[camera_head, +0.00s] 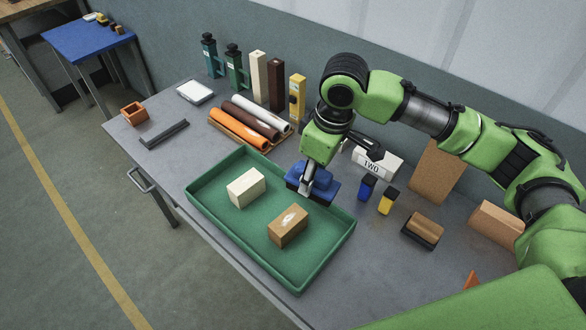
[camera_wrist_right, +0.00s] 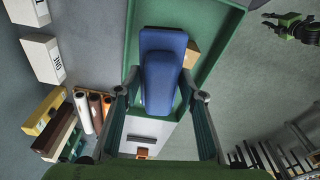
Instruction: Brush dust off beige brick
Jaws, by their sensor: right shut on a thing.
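A cream-beige brick (camera_head: 246,187) lies in the left half of the green tray (camera_head: 215,208). A tan brick (camera_head: 288,227) with a whitish patch on its top lies in the right half; its edge also shows in the wrist view (camera_wrist_right: 191,55). My right gripper (camera_head: 306,186) is shut on a blue tool (camera_head: 325,190) at the tray's far edge, beyond the tan brick and apart from it. In the wrist view the blue tool (camera_wrist_right: 163,80) lies between the two fingers; its underside is hidden.
Right of the tray stand a blue bottle (camera_head: 367,187), a yellow-and-black bottle (camera_head: 388,201) and a wood-topped block with a dark base (camera_head: 424,229). A white brick marked TWO (camera_head: 377,163) is behind. Coloured rolls (camera_head: 250,123) lie beyond the tray. Bare table (camera_head: 175,160) shows at left.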

